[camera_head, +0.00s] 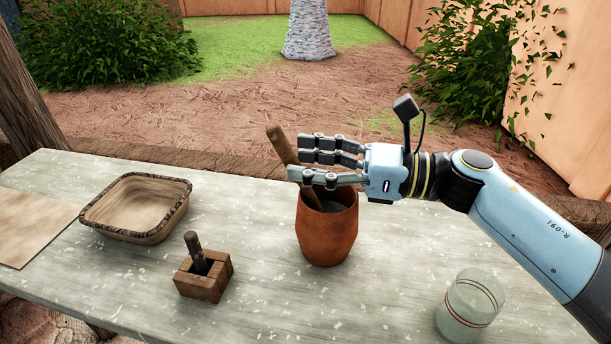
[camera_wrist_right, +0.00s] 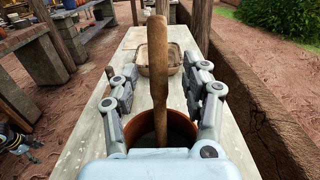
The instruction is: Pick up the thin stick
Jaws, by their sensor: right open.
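A brown wooden stick (camera_head: 281,144) leans in a reddish-brown clay pot (camera_head: 327,232) on the table. Its upper end tilts left, and its lower end is hidden inside the pot. My right gripper (camera_head: 299,158) is open above the pot's rim, with its fingers on both sides of the stick. In the right wrist view, the stick (camera_wrist_right: 157,62) stands upright between the spread fingers, with visible gaps on either side. A shorter dark stick (camera_head: 195,250) stands in a small wooden block holder (camera_head: 203,280) to the left of the pot.
The pale table (camera_head: 260,215) also bears a shallow rimmed tray (camera_head: 134,235) at left, a brown sheet (camera_head: 35,222) at the far left, and a clear glass (camera_head: 468,308) at front right. The table is bare between the tray and the pot.

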